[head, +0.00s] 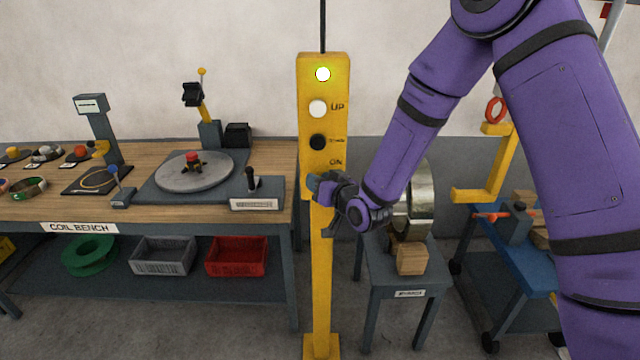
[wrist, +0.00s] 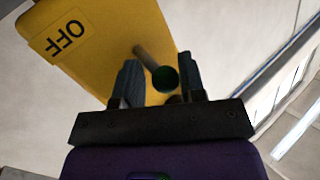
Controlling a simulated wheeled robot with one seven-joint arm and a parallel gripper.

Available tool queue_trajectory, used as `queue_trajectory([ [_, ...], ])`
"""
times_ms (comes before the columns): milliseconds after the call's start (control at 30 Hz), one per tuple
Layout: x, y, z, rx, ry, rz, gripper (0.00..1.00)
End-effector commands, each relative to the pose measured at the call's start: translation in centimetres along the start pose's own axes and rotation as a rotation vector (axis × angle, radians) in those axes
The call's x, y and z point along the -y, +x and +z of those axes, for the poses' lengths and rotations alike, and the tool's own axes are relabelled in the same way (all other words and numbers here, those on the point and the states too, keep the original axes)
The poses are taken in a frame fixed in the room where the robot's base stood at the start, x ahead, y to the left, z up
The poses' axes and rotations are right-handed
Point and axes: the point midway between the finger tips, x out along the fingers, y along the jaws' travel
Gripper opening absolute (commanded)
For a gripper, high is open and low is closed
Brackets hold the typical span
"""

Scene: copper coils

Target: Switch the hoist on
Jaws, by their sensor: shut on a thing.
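The yellow hoist control post (head: 309,140) stands upright in the middle of the head view. At its top is a bright lamp (head: 322,73), with a white UP button (head: 317,109) and a black button (head: 317,142) below. An ON label (head: 335,162) sits lower, just above my gripper (head: 318,186). In the wrist view an OFF label (wrist: 66,36) shows on the yellow face. A grey switch lever (wrist: 147,58) with a dark green knob (wrist: 165,79) sticks out there. My gripper (wrist: 161,83) has its fingers either side of the knob and is shut on it. The gripper hides the lever in the head view.
The coil bench (head: 270,160) stands left, with a grey turntable (head: 180,173) on it and a red crate (head: 237,256) below. A small grey stand (head: 425,277) with a metal coil (head: 421,200) is right of the post. A blue cart (head: 515,263) stands farther right.

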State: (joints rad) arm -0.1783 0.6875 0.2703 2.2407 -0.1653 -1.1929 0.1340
Motion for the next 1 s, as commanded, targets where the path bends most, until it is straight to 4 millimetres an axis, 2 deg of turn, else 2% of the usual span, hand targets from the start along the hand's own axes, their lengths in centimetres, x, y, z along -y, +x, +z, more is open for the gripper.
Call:
queue_trajectory([
  [333, 0.3, 0.1, -0.1, 0.010, 0.007, -0.003, 0.13],
  [367, 0.3, 0.1, -0.1, 0.010, 0.007, -0.003, 0.44],
  [433, 0.2, 0.1, -0.1, 0.010, 0.007, -0.003, 0.60],
  [767, 0.1, -0.2, -0.1, 0.011, 0.007, 0.000, 0.60],
  [867, 0.1, -1.0, -0.1, 0.011, 0.007, 0.001, 0.60],
  [1000, 0.1, -3.2, -0.1, 0.012, 0.007, 0.001, 0.60],
])
